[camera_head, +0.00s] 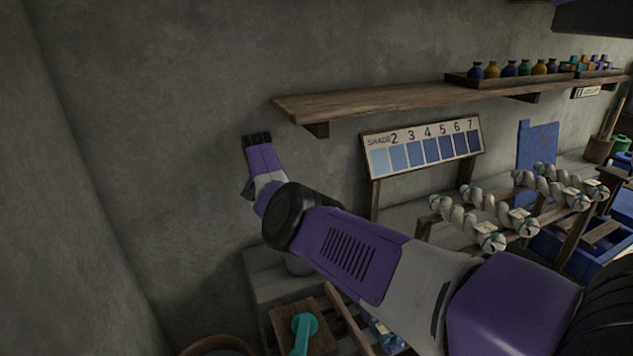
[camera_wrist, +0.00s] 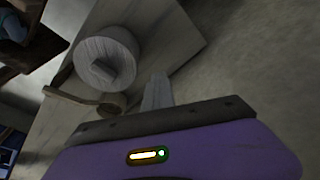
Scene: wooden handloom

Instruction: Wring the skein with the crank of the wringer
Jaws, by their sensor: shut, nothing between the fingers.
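A teal crank-like handle (camera_head: 304,328) stands on a wooden block (camera_head: 284,318) at the bottom of the head view. I take it for the wringer's crank, but its lower part is cut off by the frame edge. A pale bluish bundle (camera_head: 385,338) lies beside it, partly hidden by my arm; I cannot tell if it is the skein. My gripper (camera_head: 257,139) is raised in front of the grey wall, up and left of the handle and well apart from it. Its fingers are shut and empty. The fingers also show in the wrist view (camera_wrist: 157,92).
A wooden shelf (camera_head: 390,101) with several small bottles runs along the wall. A shade board (camera_head: 424,146) stands below it. Several white twisted skeins (camera_head: 472,222) lie on a rack at right. In the wrist view, a pale round lidded vessel (camera_wrist: 117,52) stands on a grey ledge.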

